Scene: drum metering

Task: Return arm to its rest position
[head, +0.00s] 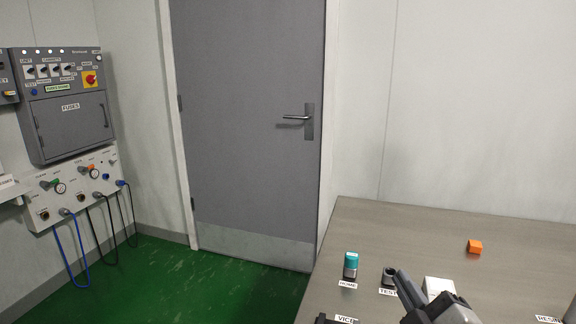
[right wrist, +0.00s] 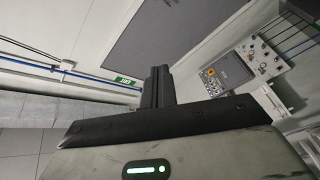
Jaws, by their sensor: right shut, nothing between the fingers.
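My right gripper (head: 402,280) is at the bottom of the head view, over the front part of the table (head: 450,232). Its dark fingers are together and hold nothing. In the right wrist view the shut fingers (right wrist: 158,84) point away from the camera, towards the room, with no object between or at them. My left gripper is not in the head view.
A teal-topped cylinder (head: 350,265) stands upright by the HOME label. A dark hollow holder (head: 389,275) is by the TEST label, close left of my right gripper. A white block (head: 437,287) is right beside the gripper. An orange block (head: 474,247) lies farther back.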

